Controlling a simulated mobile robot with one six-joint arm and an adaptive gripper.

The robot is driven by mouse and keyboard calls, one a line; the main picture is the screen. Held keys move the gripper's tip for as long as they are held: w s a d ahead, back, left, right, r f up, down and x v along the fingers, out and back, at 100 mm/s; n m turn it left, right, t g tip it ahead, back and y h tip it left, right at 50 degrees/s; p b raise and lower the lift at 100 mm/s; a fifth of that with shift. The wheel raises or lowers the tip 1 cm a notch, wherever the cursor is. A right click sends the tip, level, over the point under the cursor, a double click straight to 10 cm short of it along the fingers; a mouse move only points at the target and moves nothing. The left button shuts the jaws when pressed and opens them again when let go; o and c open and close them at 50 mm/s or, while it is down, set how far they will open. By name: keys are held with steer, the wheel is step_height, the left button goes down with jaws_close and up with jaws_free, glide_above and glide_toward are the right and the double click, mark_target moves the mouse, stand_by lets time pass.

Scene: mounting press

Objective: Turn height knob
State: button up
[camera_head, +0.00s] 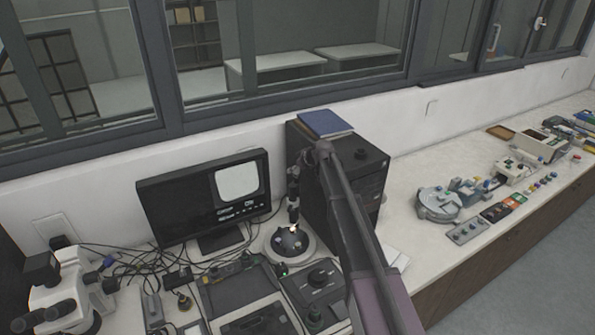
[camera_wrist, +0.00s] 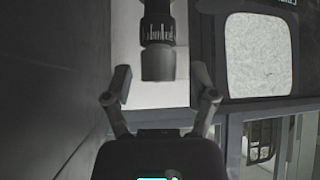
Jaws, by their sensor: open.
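In the wrist view my gripper (camera_wrist: 164,98) is open, with its two fingers spread and nothing between the pads. A dark lens barrel (camera_wrist: 158,42) with light markings and a plain lower end stands ahead, in line with the gap. I cannot tell its distance from the fingertips. In the head view a slim black upright (camera_head: 293,195) stands above a dark dome (camera_head: 288,241) on a pale round base, with a bright spot on it. The gripper is not clearly distinguishable there, near the end of my arm. No part shows clearly as the height knob.
A monitor (camera_head: 206,196) with a lit screen stands left of the upright; its screen (camera_wrist: 258,55) fills the wrist view's right. A black computer case (camera_head: 372,168) stands behind my arm. A control box (camera_head: 318,284), cables and a white microscope (camera_head: 65,292) crowd the front.

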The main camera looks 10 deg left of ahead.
steer(key=shift+m, duration=0.4)
steer(key=shift+m+t+h, duration=0.9)
steer(key=shift+m+h, duration=0.2)
steer(key=shift+m, duration=0.4)
steer(key=shift+m+t+h, duration=0.6)
steer(key=shift+m+h, duration=1)
steer(key=shift+m, duration=0.6)
